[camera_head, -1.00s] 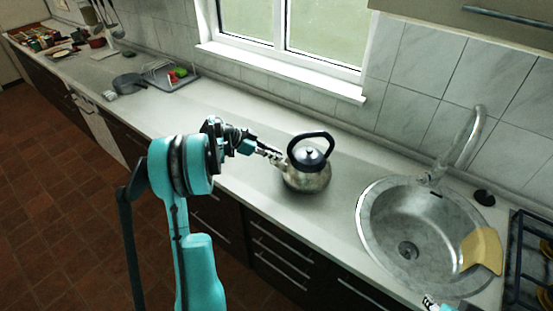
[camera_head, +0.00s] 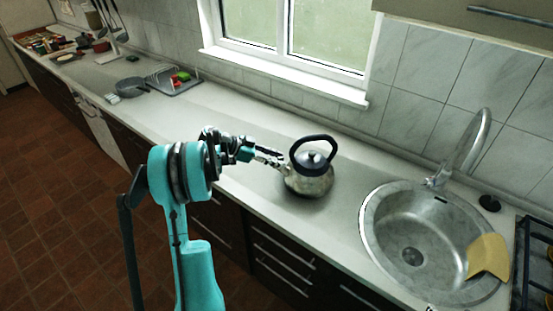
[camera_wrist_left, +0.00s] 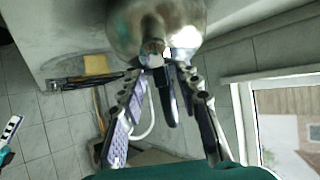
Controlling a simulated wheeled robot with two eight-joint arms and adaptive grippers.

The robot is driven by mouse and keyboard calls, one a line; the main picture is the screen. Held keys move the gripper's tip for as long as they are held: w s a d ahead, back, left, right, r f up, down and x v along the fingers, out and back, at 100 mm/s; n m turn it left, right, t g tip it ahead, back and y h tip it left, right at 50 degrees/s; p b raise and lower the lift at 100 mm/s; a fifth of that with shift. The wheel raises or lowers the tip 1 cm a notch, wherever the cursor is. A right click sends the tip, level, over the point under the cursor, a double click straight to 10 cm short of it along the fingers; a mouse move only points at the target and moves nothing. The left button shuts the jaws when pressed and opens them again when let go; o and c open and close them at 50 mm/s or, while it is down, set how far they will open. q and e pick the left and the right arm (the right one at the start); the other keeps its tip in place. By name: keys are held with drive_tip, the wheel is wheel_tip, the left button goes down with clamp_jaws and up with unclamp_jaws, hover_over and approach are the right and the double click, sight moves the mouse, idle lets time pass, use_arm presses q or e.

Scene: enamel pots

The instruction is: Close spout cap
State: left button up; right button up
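A metal kettle (camera_head: 309,181) with a black lid and black arched handle (camera_head: 315,145) stands upright on the counter. Its spout points left, toward my left gripper (camera_head: 279,161). In the left wrist view the kettle body (camera_wrist_left: 165,22) fills the top, with the spout end (camera_wrist_left: 152,54) facing the camera. The left gripper's fingers (camera_wrist_left: 167,76) are apart there, their tips close to the spout. A dark piece hangs between them. I cannot tell whether it is the cap, or whether anything touches. A part that looks like my right gripper shows at the left wrist view's left edge.
A round steel sink (camera_head: 372,222) with a tap (camera_head: 472,150) is to the kettle's right, a yellow cloth (camera_head: 488,257) on its rim. A stove (camera_head: 533,268) is at the far right. Counter left of the kettle is clear up to a dish rack (camera_head: 183,88).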

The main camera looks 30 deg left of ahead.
use_arm(q)
drive_tip(key=v, duration=1.2)
drive_tip(key=shift+d+r, duration=0.1)
drive_tip(key=s+d+r+n+g+y, duration=0.1)
drive_tip(key=s+d+n+y, duration=0.1)
drive_tip(key=d, duration=0.8)
drive_tip(key=s+d+r+n+g+y, duration=0.1)
drive_tip(key=d+n+g+y, duration=0.1)
drive_tip(key=d, duration=0.7)
drive_tip(key=s+d+f+n+t+y, duration=0.1)
drive_tip(key=s+d+f+n+y, duration=0.1)
drive_tip(key=s+d, duration=0.4)
drive_tip(key=s+d+f+n+y, duration=0.2)
drive_tip(key=s+d, duration=0.4)
drive_tip(key=s, duration=0.4)
drive_tip(key=shift+s+d+f+n+t+y+b, duration=0.2)
drive_tip(key=shift+n+t+y+b, duration=0.2)
drive_tip(key=shift+n+y, duration=0.15)
